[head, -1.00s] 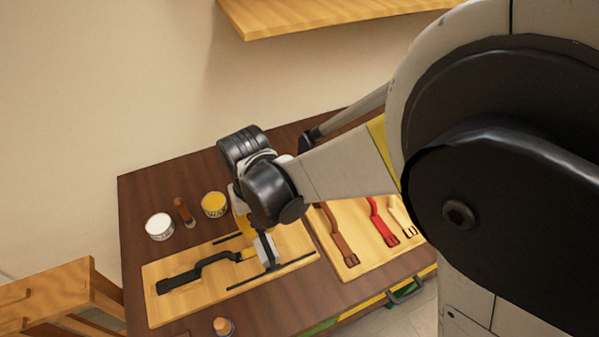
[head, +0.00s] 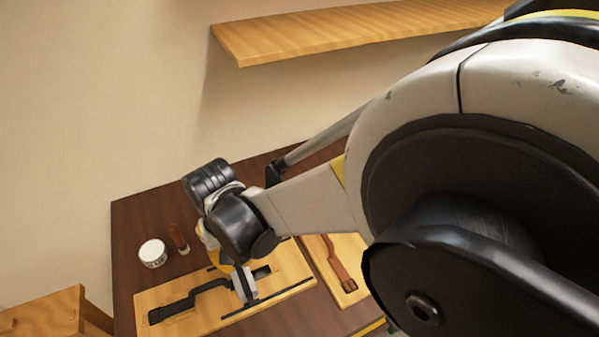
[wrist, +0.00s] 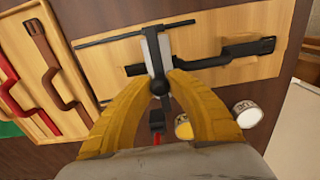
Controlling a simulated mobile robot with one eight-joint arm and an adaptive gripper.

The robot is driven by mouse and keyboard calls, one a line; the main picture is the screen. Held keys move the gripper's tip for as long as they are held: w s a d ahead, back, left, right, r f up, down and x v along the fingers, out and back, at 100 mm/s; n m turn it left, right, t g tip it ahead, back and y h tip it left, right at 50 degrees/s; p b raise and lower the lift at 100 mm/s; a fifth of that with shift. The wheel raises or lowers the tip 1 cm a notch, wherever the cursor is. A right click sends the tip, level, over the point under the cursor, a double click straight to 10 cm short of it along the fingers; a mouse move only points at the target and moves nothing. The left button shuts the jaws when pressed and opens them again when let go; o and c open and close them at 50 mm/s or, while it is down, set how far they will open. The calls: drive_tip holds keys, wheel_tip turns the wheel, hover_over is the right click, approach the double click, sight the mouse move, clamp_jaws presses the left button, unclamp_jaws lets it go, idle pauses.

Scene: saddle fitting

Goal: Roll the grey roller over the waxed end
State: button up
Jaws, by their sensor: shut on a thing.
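My gripper (wrist: 158,84), with yellow fingers and pale grey tips, is shut on a tool and points down at the pale wooden board (head: 160,323). The tool's dark handle (wrist: 157,120) with a red part shows between the fingers; I take it to be the grey roller, whose rolling part I cannot make out. A black strap (wrist: 245,48) with a buckle lies on the board, and it shows in the head view (head: 185,302). The tips cross the strap near its plain end (wrist: 135,69), which shows beyond them. Whether the roller touches it is unclear. No wax is distinguishable.
Long (wrist: 100,40) and short (wrist: 103,102) black bars flank the strap's end. Another board (wrist: 25,95) holds brown and red straps.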

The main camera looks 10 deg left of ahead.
sight(228, 281)
drive_tip(key=shift+o, duration=0.2)
drive_tip(key=shift+s+a, duration=0.4)
drive_tip(key=shift+a, duration=0.25)
drive_tip(key=shift+s+a, duration=0.35)
drive_tip(key=shift+a, duration=0.25)
drive_tip(key=shift+o, duration=0.6)
drive_tip(key=shift+s+a, duration=0.1)
drive_tip(key=o, duration=0.7)
drive_tip(key=shift+s+a, duration=0.1)
drive_tip(key=shift+r, duration=0.1)
wheel_tip(228, 281, up, 6)
drive_tip(key=p, duration=0.4)
drive_tip(key=shift+w+d, duration=0.2)
drive_tip(key=shift+d, duration=0.05)
